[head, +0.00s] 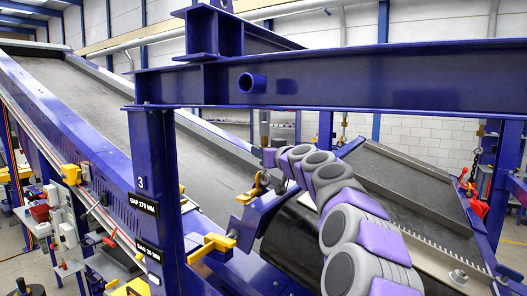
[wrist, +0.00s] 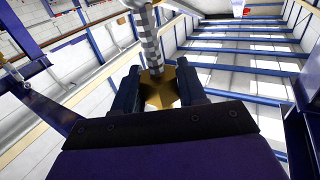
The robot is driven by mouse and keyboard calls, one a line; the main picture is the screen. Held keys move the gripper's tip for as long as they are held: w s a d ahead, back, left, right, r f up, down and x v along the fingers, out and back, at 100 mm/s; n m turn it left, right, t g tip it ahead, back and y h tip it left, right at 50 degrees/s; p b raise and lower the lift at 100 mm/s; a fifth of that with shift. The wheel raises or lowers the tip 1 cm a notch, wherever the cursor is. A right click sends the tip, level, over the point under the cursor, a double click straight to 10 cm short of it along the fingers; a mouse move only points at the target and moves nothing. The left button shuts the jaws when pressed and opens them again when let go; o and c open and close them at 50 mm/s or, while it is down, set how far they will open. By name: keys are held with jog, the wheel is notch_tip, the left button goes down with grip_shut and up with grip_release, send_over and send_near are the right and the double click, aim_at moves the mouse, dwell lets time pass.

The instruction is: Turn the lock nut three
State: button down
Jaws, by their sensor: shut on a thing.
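In the wrist view my gripper (wrist: 158,76) has its two dark fingers on either side of a brass-coloured lock nut (wrist: 159,95). The gripper is shut on it. Part of the nut is hidden by the fingers and the gripper body. In the head view a blue post (head: 157,225) bears the number 3 and black gap labels. A rod (head: 265,118) hangs below the crossbeam near the far end of my arm. The nut and the fingers cannot be made out clearly there.
A thick blue crossbeam (head: 400,75) spans the head view above my arm. A sloping conveyor (head: 90,100) runs on the left, and another belt (head: 400,185) lies on the right. A yellow bracket (head: 212,245) juts out near the post. Blue roof beams (wrist: 235,48) are far off.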

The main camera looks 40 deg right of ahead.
jog(key=shift+m+h, duration=0.3)
jog(key=shift+h, duration=0.2)
jog(key=shift+m+h, duration=0.3)
jog(key=shift+h, duration=0.2)
jog(key=shift+r+m+g+h+p, duration=0.1)
jog(key=shift+m+g+h+p, duration=0.5)
jog(key=shift+h, duration=0.4)
jog(key=shift+m+g+h+p, duration=0.6)
jog(key=shift+m+h+p, duration=0.8)
jog(key=shift+p, duration=0.95)
jog(key=shift+g+h+p, duration=0.3)
jog(key=shift+h+p, duration=0.3)
jog(key=shift+p, duration=0.45)
